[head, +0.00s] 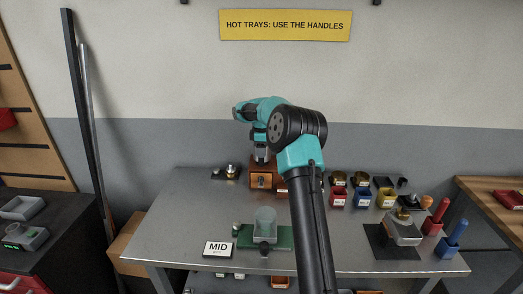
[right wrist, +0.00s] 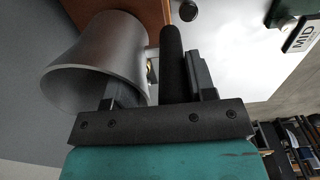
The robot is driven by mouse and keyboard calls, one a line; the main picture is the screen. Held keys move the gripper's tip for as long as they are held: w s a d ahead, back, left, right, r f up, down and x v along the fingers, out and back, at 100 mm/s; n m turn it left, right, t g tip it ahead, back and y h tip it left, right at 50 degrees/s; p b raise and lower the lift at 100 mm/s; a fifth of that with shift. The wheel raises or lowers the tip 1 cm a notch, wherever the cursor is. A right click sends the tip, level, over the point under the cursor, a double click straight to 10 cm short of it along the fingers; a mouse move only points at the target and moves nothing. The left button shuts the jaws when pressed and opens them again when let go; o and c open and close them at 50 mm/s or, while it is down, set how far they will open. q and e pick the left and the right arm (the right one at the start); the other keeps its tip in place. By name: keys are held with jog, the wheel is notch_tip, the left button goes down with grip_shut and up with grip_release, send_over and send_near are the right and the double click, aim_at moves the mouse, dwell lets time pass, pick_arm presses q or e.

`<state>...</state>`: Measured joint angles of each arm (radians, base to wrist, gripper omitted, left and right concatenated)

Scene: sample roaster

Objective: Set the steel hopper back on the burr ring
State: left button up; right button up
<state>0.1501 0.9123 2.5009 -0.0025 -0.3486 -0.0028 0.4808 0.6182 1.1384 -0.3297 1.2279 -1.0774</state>
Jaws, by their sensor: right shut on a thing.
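The steel hopper (right wrist: 95,62) is a grey flared cup in the right wrist view, its wide mouth towards the camera and its narrow end towards a brown wooden box. My right gripper (right wrist: 160,88) is shut beside it, with a black bar between its fingers; I cannot tell where that bar joins the hopper. In the head view my right gripper (head: 262,143) points down over the wooden box (head: 262,178), with the grey hopper (head: 262,154) just above the box. The burr ring is hidden, so I cannot tell whether the hopper touches it. My left gripper is out of view.
A green mat (head: 282,238) with a cup-topped device (head: 265,222) and a MID sign (head: 217,249) lie in front. Colored bins (head: 362,199) and a dark mat with a metal device (head: 404,230) stand right.

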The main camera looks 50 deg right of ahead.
jog(key=shift+f, duration=1.1)
dwell(0.6)
jog(key=o, duration=1.1)
jog(key=shift+c, duration=0.2)
notch_tip(320, 180, up, 17)
jog(key=shift+r, duration=0.2)
jog(key=shift+a, duration=0.1)
dwell(0.5)
